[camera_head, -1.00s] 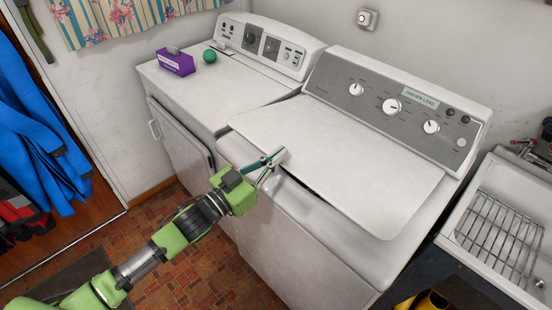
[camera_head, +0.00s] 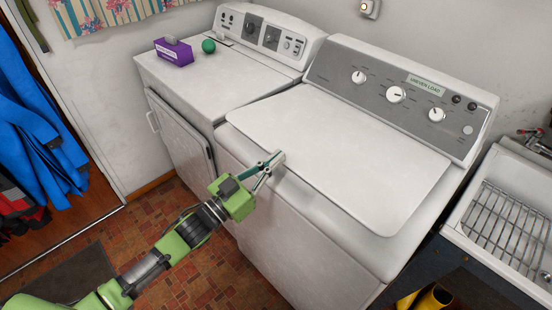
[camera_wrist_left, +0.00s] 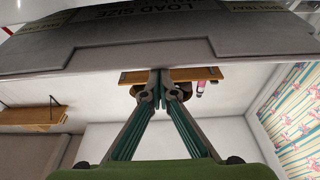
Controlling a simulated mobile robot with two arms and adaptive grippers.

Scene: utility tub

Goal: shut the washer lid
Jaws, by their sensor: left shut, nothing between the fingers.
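The washer lid (camera_head: 335,150) is a broad white panel on the right-hand machine. It lies low and almost level over the washer top; whether a thin gap is left under its front edge, I cannot tell. My left gripper (camera_head: 272,163) is shut and empty, its fingertips at the lid's front edge, left of the middle. In the left wrist view, the closed fingertips (camera_wrist_left: 162,88) show just beside the edge of a grey panel (camera_wrist_left: 150,55) with upside-down lettering. The washer body (camera_head: 300,230) stands below the lid. My right gripper is not in view.
A dryer (camera_head: 215,90) stands to the left, with a purple box (camera_head: 174,53) and a green ball (camera_head: 208,46) on top. A utility tub (camera_head: 505,225) with a wire rack is at right. The floor before the machines is open at left.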

